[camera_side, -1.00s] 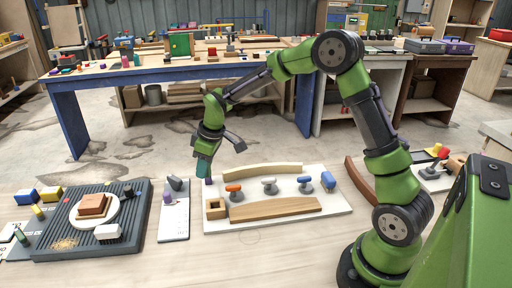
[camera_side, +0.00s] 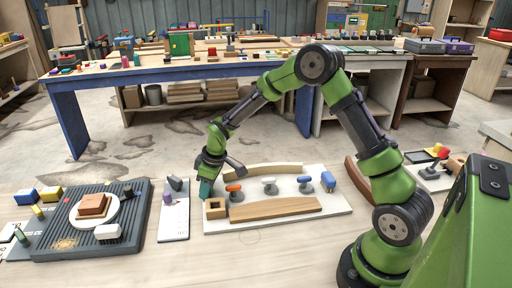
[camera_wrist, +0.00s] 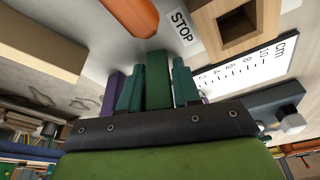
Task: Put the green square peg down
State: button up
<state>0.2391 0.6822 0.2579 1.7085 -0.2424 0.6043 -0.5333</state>
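The green square peg (camera_wrist: 158,80) stands between the two teal fingers of my gripper (camera_wrist: 158,88) in the wrist view; the fingers are shut on it. In the side view my gripper (camera_side: 205,188) is low over the left edge of the white board (camera_side: 335,212), just behind the wooden block with a square hole (camera_side: 215,209). In the wrist view that block (camera_wrist: 240,25) is to the upper right of the peg, apart from it, and its hole looks empty. The peg is not distinct in the side view. Whether its end touches the board I cannot tell.
A purple piece (camera_wrist: 111,92) shows beside the fingers. On the board are an orange-handled clamp (camera_side: 234,192), other clamps, a curved strip (camera_side: 262,170) and a brown plank (camera_side: 275,209). A STOP label (camera_wrist: 183,27) lies near the peg. A ribbed grey tray (camera_side: 75,245) stands left.

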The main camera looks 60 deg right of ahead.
jog(key=o, duration=0.3)
jog(key=shift+r, duration=0.1)
jog(key=v, duration=1.2)
jog(key=s+a+r+m+t, duration=0.2)
jog(key=s+r+m, duration=0.2)
jog(key=s, duration=0.7)
jog(key=s+a+r+m+t, duration=0.2)
jog(key=s+r+m, duration=0.2)
jog(key=s+r, duration=0.3)
jog(key=shift+s+a+y, duration=0.25)
jog(key=shift+s+y, duration=0.15)
jog(key=shift+s, duration=2.2)
jog(key=shift+r, duration=0.1)
